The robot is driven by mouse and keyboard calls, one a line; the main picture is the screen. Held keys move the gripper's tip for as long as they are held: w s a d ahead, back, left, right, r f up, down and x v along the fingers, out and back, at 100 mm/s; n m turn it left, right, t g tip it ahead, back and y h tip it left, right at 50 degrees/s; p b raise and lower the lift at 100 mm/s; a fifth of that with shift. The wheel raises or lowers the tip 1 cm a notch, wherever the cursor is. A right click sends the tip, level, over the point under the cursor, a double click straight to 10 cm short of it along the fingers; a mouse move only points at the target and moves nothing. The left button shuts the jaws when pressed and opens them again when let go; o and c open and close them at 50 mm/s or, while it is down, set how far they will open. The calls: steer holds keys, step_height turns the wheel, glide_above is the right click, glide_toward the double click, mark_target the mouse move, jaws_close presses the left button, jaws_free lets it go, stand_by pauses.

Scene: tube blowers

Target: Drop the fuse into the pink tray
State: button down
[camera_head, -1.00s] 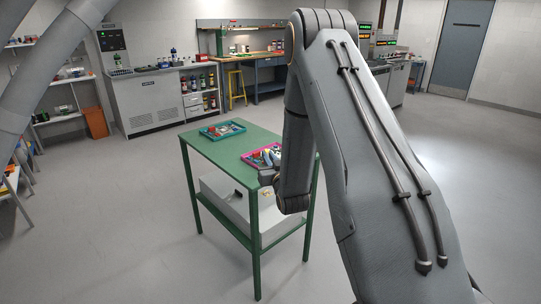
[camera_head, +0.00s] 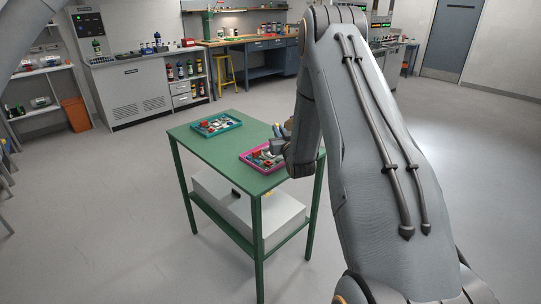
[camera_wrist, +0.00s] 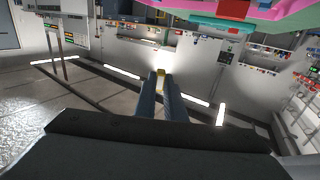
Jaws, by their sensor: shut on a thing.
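The pink tray (camera_head: 250,165) lies on the near right part of the green table and holds several small mixed parts. My gripper (camera_head: 284,130) is above and just behind it, partly hidden by my arm. In the wrist view my two blue-grey fingers (camera_wrist: 160,82) are close together, shut on a small yellowish piece, likely the fuse (camera_wrist: 160,77); only a bit of it shows at the tips. Part of the pink tray also shows at the top right of the wrist view (camera_wrist: 292,12).
A teal tray (camera_head: 239,124) with several parts lies farther back on the green table (camera_head: 205,150). A grey box (camera_head: 225,208) sits on the shelf below. Benches and a yellow stool (camera_head: 226,75) stand along the back wall. The floor around the table is clear.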

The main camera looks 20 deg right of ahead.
steer(key=shift+a+f+b, duration=0.1)
steer(key=shift+f+b, duration=1.25)
steer(key=shift+f, duration=1.45)
steer(key=c, duration=1.8)
jaws_free()
steer(key=shift+o, duration=0.2)
steer(key=s, duration=0.2)
steer(key=s+a+b, duration=0.1)
steer(key=s, duration=0.4)
steer(key=shift+s+a, duration=0.15)
steer(key=shift+s, duration=0.2)
